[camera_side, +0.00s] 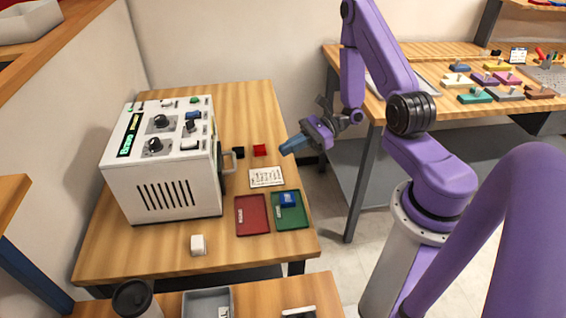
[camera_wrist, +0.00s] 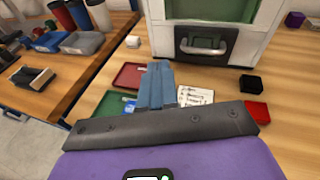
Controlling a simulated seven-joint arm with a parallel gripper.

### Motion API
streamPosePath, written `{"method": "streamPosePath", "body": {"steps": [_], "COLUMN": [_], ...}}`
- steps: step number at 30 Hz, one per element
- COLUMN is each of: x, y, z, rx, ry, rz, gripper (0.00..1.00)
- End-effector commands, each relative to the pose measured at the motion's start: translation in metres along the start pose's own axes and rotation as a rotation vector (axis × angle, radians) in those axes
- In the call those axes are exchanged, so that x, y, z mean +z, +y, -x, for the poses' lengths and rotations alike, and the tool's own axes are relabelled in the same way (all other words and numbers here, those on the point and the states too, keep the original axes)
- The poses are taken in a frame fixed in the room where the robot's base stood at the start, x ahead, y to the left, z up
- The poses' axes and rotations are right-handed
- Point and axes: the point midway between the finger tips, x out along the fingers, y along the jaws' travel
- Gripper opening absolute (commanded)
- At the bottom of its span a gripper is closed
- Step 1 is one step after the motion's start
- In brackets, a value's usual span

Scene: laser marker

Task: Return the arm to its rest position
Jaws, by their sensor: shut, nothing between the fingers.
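My purple arm is raised over the right side of the wooden table, clear of everything on it. My gripper (camera_side: 292,146), with blue fingers, points left above the table's right edge in the side view. In the wrist view my gripper (camera_wrist: 158,70) has its fingers together with nothing between them. The white laser marker (camera_side: 165,185) stands on the table to the left of my gripper. Its front, with a dark handle panel (camera_wrist: 206,45), faces me in the wrist view.
A red tray (camera_side: 252,229) and a green tray (camera_side: 291,222) holding a blue block (camera_side: 288,199) lie side by side. A label card (camera_side: 266,177), black block (camera_side: 238,152), red block (camera_side: 260,150) and white block (camera_side: 198,244) are nearby. A workbench (camera_side: 400,60) stands behind my arm.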

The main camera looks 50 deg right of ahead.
Motion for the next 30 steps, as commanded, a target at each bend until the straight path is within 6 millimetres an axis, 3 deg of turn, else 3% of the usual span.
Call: {"method": "streamPosePath", "body": {"steps": [5, 11, 21, 30], "x": [0.036, 0.062, 0.085, 0.096], "y": [0.043, 0.095, 0.165, 0.194], "z": [-0.019, -0.022, 0.004, 0.034], "rx": [0.342, 0.706, 1.270, 1.663], "ry": [-0.002, 0.007, 0.030, 0.036], "rz": [0.196, 0.421, 0.867, 1.352], "gripper": [0.00, 0.00, 0.00, 0.00]}}
